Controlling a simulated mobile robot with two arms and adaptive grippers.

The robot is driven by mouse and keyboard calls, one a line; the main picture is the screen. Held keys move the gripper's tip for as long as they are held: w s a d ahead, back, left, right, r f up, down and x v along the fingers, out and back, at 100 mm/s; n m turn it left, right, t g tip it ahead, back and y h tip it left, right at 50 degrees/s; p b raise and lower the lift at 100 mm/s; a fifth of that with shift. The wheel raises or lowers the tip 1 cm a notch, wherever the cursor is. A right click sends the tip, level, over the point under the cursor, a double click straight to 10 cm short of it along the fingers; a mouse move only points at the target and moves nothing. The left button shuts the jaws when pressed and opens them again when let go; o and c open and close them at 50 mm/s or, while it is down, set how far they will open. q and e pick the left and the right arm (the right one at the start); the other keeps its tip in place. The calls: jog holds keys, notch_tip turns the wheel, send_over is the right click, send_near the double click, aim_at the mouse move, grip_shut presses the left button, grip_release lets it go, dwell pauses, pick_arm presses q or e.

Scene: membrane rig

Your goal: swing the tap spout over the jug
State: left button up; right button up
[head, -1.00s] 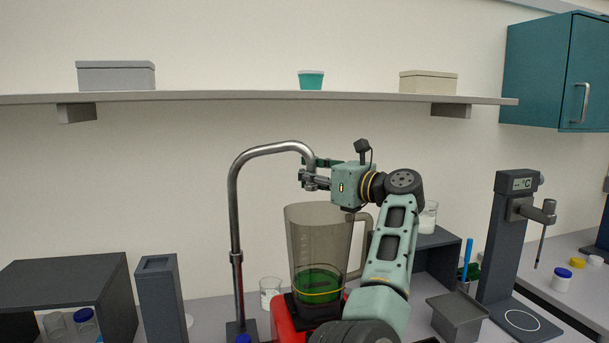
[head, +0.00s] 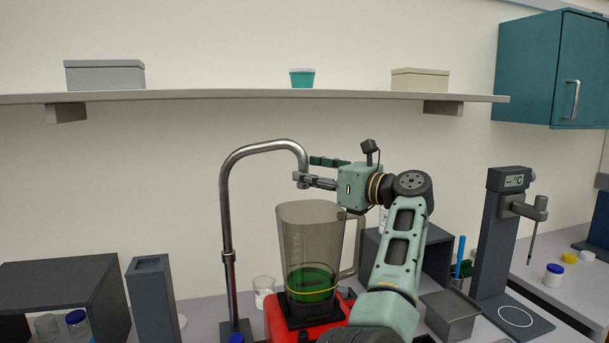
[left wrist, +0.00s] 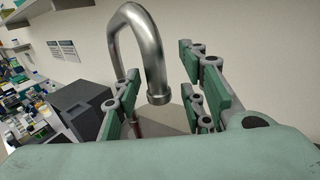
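The metal tap spout (head: 265,148) rises from a stand left of the jug and hooks over to the right. Its downturned mouth appears above the left part of the jug's opening; depth is hard to judge. The clear grey jug (head: 311,240) holds green liquid and stands upright on a red base (head: 282,322). My left gripper (head: 308,171) is open at the spout's downturned end. In the left wrist view the spout end (left wrist: 158,92) shows between the spread fingers (left wrist: 165,92), with gaps on both sides. My right gripper is not in view.
A shelf (head: 230,97) with boxes runs along the wall above. A glass beaker (head: 264,287) stands behind the jug's left side. A dark post (head: 153,300) is at left, and a tall instrument with a display (head: 497,240) stands at right.

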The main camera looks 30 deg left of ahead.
pick_arm(q)
jog(key=s+d, duration=0.1)
jog(key=d, duration=0.8)
jog(key=shift+d, duration=0.4)
